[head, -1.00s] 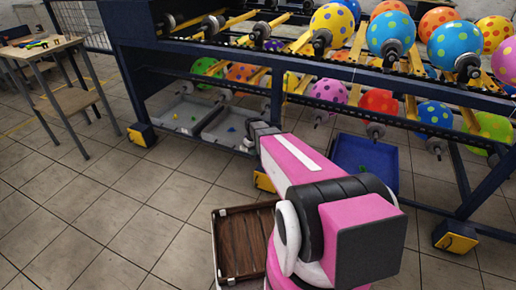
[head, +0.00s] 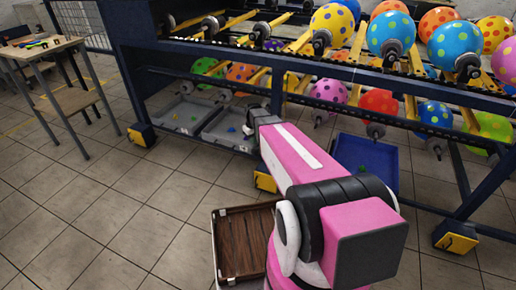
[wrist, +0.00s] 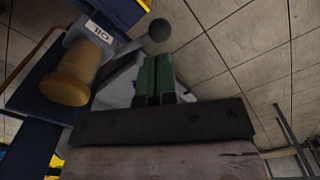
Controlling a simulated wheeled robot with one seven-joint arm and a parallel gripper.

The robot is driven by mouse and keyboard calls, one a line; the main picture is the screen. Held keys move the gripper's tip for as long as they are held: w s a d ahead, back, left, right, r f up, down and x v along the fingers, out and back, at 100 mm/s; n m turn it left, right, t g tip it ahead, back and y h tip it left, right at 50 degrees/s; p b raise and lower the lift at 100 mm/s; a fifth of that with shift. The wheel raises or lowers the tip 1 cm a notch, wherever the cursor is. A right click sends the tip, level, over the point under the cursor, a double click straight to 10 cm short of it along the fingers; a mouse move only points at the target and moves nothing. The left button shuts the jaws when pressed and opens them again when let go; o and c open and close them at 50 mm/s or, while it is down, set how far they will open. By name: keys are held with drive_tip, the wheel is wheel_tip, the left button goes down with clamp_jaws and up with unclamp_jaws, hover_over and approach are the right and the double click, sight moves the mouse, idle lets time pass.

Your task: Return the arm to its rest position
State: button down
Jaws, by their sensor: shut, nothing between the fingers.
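My gripper (wrist: 154,76) shows in the wrist view with its two green fingers together and nothing between them. In the head view, my pink arm (head: 290,150) reaches forward from the bottom toward the lower front of the machine rack. The gripper itself is hidden there behind the arm's far end.
The blue rack (head: 235,60) carries several spotted balloons. Grey trays (head: 232,128) and a blue tray (head: 372,158) lie beneath it. A wooden crate (head: 240,245) stands beside my arm. In the wrist view, a yellowish cylinder (wrist: 72,75) near an "OIL" label is left of the fingers.

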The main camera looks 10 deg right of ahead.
drive_tip(key=s+r+m, duration=0.2)
drive_tip(key=s+r, duration=0.2)
drive_tip(key=s, duration=0.6)
drive_tip(key=s+r+m, duration=0.2)
drive_tip(key=s+r, duration=0.2)
drive_tip(key=s, duration=0.7)
drive_tip(key=shift+s+r+m, duration=0.15)
drive_tip(key=shift+m, duration=0.25)
